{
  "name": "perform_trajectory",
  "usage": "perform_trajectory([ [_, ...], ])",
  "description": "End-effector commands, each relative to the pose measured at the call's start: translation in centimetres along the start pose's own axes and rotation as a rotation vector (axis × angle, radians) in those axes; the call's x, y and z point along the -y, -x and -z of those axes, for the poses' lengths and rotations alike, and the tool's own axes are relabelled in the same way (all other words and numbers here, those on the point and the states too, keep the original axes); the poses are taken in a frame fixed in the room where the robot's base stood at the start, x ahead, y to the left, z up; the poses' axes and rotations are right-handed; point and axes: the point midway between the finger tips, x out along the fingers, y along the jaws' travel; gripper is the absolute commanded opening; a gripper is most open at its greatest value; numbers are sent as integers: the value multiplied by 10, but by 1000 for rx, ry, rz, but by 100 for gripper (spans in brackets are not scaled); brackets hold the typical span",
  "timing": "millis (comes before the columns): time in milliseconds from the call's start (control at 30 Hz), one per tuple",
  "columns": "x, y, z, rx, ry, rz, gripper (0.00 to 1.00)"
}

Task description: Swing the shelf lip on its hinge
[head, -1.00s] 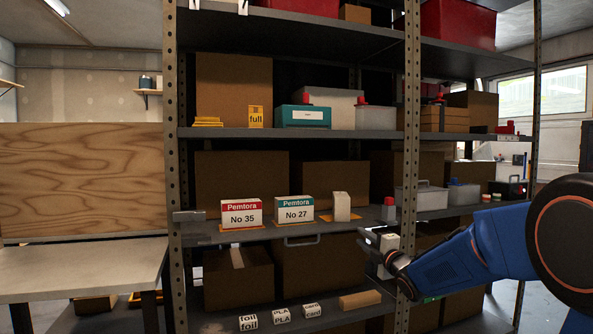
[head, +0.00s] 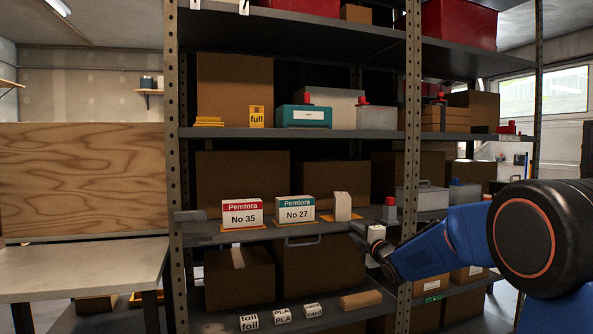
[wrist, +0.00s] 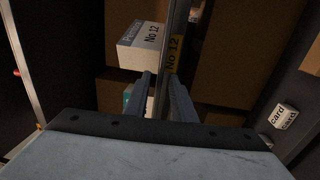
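The middle shelf (head: 270,233) has a dark front edge with a pale handle-like bar (head: 302,241) just below it. I cannot clearly tell the lip from the shelf edge in the head view. My gripper (head: 357,229) is at the right end of this edge, near the upright post. In the wrist view my gripper (wrist: 162,80) has its two fingers apart, with a narrow grey strip (wrist: 162,92), probably the lip or shelf edge, running between them. Whether the fingers touch it is unclear. The hinge is not clearly visible.
Boxes marked No 35 (head: 242,214) and No 27 (head: 295,210) and a pale box (head: 343,206) stand on the shelf. The wrist view shows a No 12 box (wrist: 140,48) beside the strip. A perforated post (head: 411,150) rises close to my arm.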

Motion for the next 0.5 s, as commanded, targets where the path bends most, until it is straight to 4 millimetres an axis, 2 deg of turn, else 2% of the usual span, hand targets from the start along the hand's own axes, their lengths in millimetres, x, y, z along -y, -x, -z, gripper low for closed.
perform_trajectory([
  [33, 0, 0, 0, 0, 0, 0, 23],
  [133, 0, 0, 0, 0, 0, 0, 0],
  [367, -1, 0, 0, -1, 1, 10, 0],
  [500, -8, -1, 1, -3, 1, 75, 0],
])
